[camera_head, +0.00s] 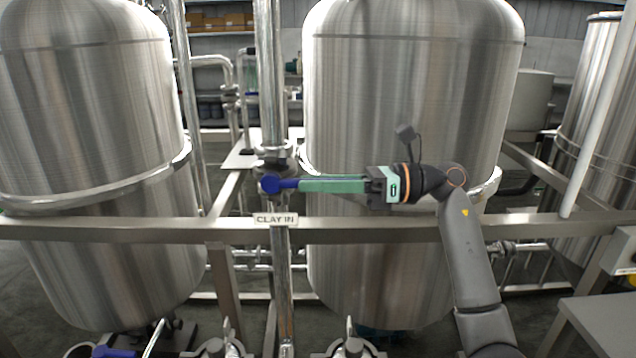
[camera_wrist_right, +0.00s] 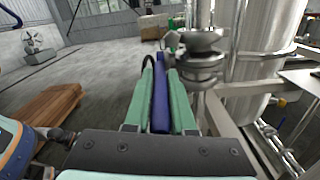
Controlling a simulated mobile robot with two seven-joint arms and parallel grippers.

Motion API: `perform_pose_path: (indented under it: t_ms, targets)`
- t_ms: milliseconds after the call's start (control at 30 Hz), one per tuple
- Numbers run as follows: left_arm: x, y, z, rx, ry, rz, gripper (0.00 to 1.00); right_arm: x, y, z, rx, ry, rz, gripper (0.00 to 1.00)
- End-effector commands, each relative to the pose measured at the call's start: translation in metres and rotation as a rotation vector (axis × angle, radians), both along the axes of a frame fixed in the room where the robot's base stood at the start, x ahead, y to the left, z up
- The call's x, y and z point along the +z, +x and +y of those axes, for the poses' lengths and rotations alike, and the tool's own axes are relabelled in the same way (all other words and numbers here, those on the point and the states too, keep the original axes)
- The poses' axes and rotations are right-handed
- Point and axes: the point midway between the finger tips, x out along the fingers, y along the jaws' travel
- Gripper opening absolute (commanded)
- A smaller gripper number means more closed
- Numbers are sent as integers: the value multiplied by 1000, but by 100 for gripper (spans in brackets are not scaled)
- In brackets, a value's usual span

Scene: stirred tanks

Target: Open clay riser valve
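The clay riser valve (camera_head: 272,184) sits on the vertical steel pipe just above the "CLAY IN" label (camera_head: 275,219). Its blue handle (camera_wrist_right: 160,105) sticks out sideways from the pipe, to the right in the head view. My right gripper (camera_head: 305,185) reaches in from the right with its green fingers along the handle. In the wrist view the handle lies lengthwise between the two fingers, which look closed on it. The fingers hide most of the handle in the head view. My left gripper is in neither view.
A horizontal steel beam (camera_head: 370,230) runs across, just below my gripper. Large steel tanks stand to the left (camera_head: 95,110) and behind my right arm (camera_head: 400,90). Another blue handle (camera_head: 115,352) shows at the bottom left. A wooden pallet (camera_wrist_right: 42,112) lies on the floor in the wrist view.

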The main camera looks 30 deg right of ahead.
Motion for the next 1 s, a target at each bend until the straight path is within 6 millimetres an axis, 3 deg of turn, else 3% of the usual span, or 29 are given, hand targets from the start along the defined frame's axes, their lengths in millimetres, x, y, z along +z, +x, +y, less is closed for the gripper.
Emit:
perform_pose_path:
  t_ms: [200, 1000]
  targets:
    - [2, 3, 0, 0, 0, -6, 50, 0, 0, 0, 0, 0, 0, 0]
    - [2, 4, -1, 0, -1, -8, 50, 0, 0, 0, 0, -1, 0, 0]
